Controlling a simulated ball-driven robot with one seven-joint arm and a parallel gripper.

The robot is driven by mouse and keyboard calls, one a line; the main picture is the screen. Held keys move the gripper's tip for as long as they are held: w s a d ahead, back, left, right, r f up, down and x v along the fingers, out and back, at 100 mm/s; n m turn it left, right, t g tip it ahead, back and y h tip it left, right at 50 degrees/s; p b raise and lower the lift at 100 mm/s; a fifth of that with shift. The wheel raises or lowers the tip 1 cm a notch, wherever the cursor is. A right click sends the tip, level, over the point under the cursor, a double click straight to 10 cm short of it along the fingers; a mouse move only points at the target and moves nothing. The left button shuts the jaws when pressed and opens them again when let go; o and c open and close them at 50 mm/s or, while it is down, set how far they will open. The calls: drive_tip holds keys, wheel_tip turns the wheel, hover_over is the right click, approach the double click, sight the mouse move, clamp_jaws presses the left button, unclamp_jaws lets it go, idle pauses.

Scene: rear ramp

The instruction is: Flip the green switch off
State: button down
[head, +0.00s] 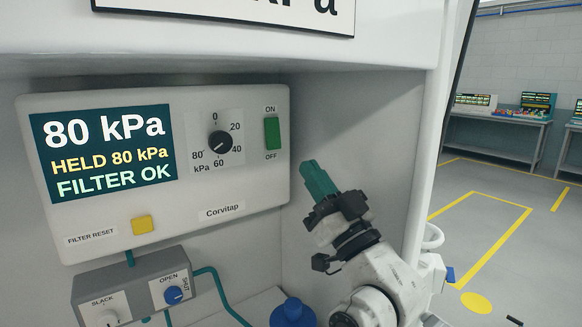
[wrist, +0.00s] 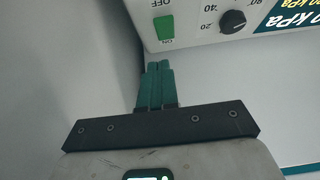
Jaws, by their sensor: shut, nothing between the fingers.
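The green switch (head: 272,133) is on the right part of the pale control panel (head: 250,190), with ON above it and OFF below it. In the wrist view the panel is upside down and the green switch (wrist: 164,29) shows near the top, just beyond the fingertips. I cannot tell for sure which way the switch is tipped. My gripper (head: 318,180) is shut and empty, its green fingers to the right of and below the switch in the head view. Its shut fingers (wrist: 156,82) point toward the panel, apart from the switch.
The panel has a dial (head: 220,142), a screen (head: 105,145) reading 80 kPa, HELD 80 kPa and FILTER OK, and a yellow button (head: 142,225). Below are a grey box (head: 135,285) with knobs and a blue knob-like part (head: 292,312). A side wall (head: 375,130) stands right.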

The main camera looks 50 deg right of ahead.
sight(281, 144)
drive_tip(key=w, duration=0.2)
drive_tip(key=w+d+r+p, duration=0.1)
drive_tip(key=w, duration=0.2)
drive_tip(key=shift+w+d+r+p, duration=0.3)
drive_tip(key=shift+p, duration=0.05)
drive_tip(key=shift+w+d+f, duration=0.1)
drive_tip(key=shift+w, duration=0.25)
drive_tip(key=shift+f, duration=0.15)
